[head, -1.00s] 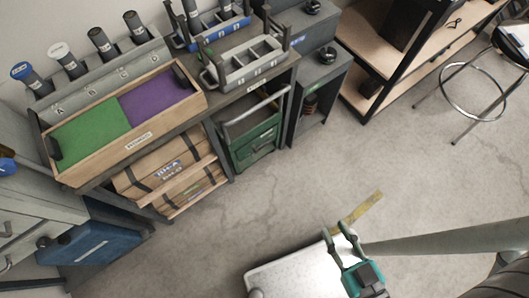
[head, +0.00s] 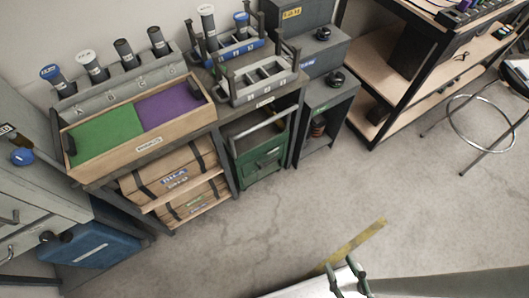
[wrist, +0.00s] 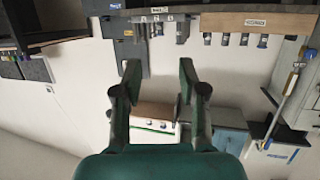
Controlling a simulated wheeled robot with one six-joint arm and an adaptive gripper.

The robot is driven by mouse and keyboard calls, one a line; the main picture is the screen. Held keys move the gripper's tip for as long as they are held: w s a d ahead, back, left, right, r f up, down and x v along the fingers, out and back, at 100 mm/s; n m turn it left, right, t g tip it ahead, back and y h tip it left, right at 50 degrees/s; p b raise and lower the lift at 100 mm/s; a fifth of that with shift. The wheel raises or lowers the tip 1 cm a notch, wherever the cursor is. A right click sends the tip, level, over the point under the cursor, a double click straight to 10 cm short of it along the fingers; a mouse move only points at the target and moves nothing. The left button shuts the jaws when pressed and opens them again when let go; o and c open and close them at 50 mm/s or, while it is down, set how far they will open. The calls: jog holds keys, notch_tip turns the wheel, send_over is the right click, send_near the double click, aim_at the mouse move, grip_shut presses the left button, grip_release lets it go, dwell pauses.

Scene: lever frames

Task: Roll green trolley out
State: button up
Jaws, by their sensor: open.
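The green trolley (head: 262,163) stands on the floor in a bay under the workbench in the head view. It has an open top and a pale bar handle (head: 262,127) across its front top. My gripper (head: 348,272) is at the bottom edge of the head view, out over the floor, well apart from the trolley. In the wrist view my gripper (wrist: 160,82) has its two fingers spread with nothing held between them. I cannot make out the trolley for sure in the wrist view.
Wooden cases (head: 170,172) lie on shelves left of the trolley, and a grey open cabinet (head: 322,120) stands to its right. A blue box (head: 85,250) sits at left. A stool (head: 485,120) is at far right. The floor (head: 270,225) before the trolley is clear.

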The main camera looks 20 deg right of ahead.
jog(key=w+f+n, duration=0.6)
jog(key=w+f, duration=0.3)
jog(key=f, duration=0.2)
jog(key=n+t+h, duration=0.1)
jog(key=n+h, duration=0.1)
jog(key=n, duration=0.9)
send_near(269, 119)
jog(key=x, duration=0.6)
jog(key=f+x, duration=0.1)
jog(key=x, duration=0.3)
grip_shut()
